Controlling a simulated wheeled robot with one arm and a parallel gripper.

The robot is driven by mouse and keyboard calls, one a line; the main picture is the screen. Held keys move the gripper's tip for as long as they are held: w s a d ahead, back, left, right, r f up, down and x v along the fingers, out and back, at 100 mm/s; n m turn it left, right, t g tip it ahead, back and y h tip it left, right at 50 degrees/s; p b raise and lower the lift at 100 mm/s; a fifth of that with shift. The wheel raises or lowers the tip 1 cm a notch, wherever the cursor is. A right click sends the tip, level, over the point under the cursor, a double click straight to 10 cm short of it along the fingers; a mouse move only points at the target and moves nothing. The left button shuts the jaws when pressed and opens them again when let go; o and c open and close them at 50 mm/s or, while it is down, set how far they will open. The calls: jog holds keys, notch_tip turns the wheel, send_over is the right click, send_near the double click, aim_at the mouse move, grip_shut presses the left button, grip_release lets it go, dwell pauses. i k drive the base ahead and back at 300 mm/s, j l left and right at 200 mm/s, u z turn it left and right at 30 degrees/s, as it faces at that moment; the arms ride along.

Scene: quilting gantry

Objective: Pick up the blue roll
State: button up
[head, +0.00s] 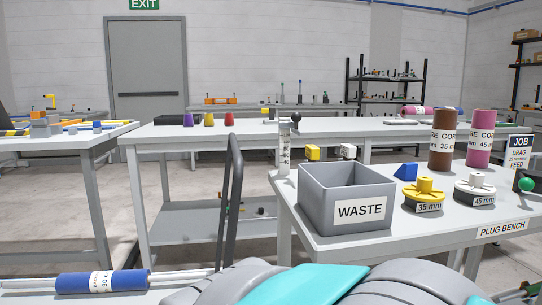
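The blue roll (130,280) lies on its side at the lower left in the head view. It has a white label around its middle, partly readable as "30". A pale rod shows at its right end. The roll rests on or just above a pale surface (40,295) at the bottom edge; I cannot tell which. Grey and teal parts of my arm fill the bottom middle, to the right of the roll. My gripper is out of view.
A dark upright handle (238,190) stands right of the roll. The plug bench (500,229) at right holds a grey WASTE bin (318,205), yellow and white plugs, and brown and pink rolls. A long table (260,130) stands behind. Floor shows at left.

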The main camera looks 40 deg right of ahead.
aim_at(110, 280)
jog(key=z, duration=5.65)
jog(key=u, duration=5.65)
jog(key=i+j+z, duration=0.2)
jog(key=i+j, duration=0.15)
jog(key=j, duration=0.25)
jog(key=i+j+z, duration=0.1)
jog(key=j, duration=0.2)
jog(key=i+j+z, duration=0.1)
jog(key=j, duration=0.25)
jog(key=i, duration=0.1)
